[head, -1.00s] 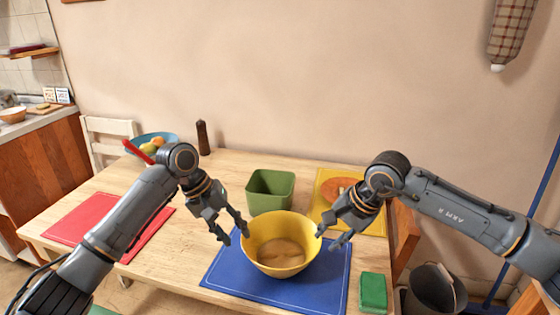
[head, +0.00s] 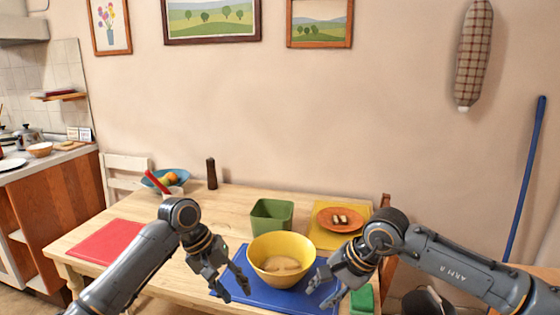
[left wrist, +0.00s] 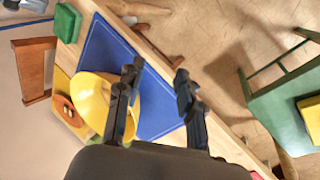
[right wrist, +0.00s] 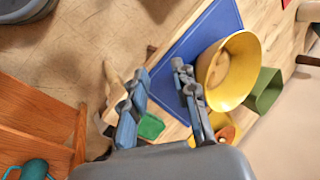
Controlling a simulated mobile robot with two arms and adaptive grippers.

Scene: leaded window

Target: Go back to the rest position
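My left gripper (head: 234,286) is open and empty, just left of the yellow bowl (head: 302,250). In the left wrist view its fingers (left wrist: 157,78) stand apart with nothing between them. My right gripper (head: 324,290) is open and empty, right of the bowl. In the right wrist view its fingers (right wrist: 156,83) are also apart. The yellow bowl stands upright on the blue mat (head: 228,292), with something pale brown inside. Whether a fingertip touches the bowl is hard to tell.
The wooden table (head: 225,206) carries a green container (head: 272,214), an orange plate (head: 333,224) on a yellow mat, a red mat (head: 100,243), a pepper mill (head: 211,173) and a blue fruit bowl (head: 180,183). A green block (head: 362,300) lies at the right. A blue pole (head: 525,180) leans at the wall.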

